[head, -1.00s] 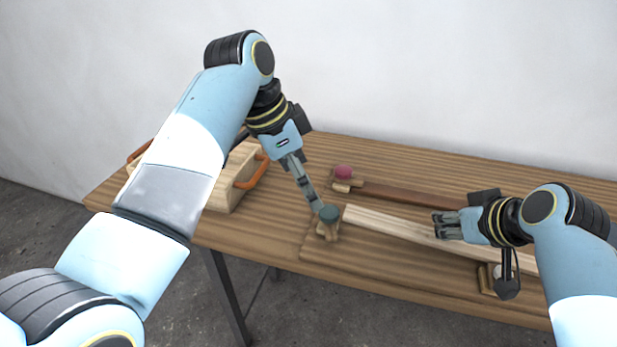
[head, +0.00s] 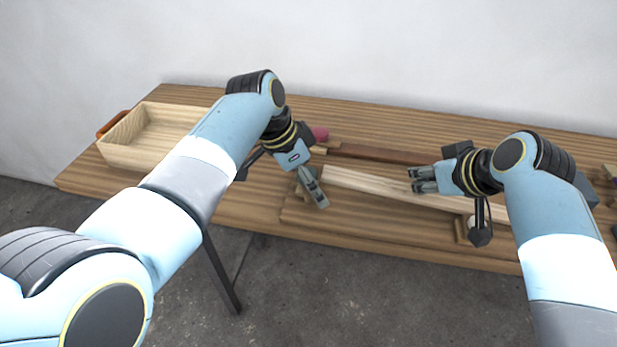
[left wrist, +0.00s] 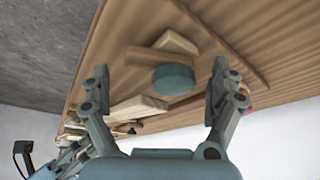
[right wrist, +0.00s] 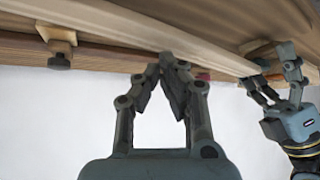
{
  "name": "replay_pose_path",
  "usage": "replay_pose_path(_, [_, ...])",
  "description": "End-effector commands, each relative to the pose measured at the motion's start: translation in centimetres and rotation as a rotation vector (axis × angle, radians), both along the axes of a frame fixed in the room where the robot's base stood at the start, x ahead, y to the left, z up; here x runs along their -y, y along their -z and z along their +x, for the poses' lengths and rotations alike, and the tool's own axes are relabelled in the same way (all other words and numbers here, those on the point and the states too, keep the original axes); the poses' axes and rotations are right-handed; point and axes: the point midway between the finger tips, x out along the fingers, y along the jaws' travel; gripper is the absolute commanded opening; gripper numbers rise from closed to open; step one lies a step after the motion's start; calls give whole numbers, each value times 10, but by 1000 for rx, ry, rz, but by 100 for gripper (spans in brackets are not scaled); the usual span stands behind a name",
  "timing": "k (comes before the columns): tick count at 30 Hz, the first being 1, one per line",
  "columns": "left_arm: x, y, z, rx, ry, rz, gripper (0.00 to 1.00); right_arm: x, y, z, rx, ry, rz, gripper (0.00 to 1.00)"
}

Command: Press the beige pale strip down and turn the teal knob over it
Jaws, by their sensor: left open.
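The beige pale strip (head: 360,187) lies lengthwise on the table; its end also shows in the left wrist view (left wrist: 138,107). The teal knob (left wrist: 174,79) sits on a small wooden block by that end; in the head view my left gripper hides it. My left gripper (head: 316,190) is open above the knob. In the left wrist view the knob shows between its spread fingers (left wrist: 158,88), apart from both. My right gripper (head: 413,181) is shut, fingertips together at the strip. In the right wrist view its tips (right wrist: 166,62) overlap the strip's edge; contact is unclear.
A dark red strip (head: 385,152) and a crimson knob (head: 320,134) lie behind the pale strip. An open wooden box (head: 128,158) with an orange handle (head: 112,124) stands at the left.

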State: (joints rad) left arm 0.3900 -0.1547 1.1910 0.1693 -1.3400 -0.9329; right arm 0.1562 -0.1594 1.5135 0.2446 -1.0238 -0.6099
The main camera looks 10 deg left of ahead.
Motion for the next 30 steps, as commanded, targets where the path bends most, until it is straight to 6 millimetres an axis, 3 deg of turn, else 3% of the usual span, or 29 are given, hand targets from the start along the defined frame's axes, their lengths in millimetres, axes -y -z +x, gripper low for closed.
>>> replay_pose_path(5, [0,0,0,0,0,0,93,0,0,0,0,0,0,0])
replay_pose_path(18, [0,0,0,0,0,0,37,0,0,0,0,0,0,0])
replay_pose_path(30, [-1,0,0,0,0,1,36,0,7,0,-1,0,0,0])
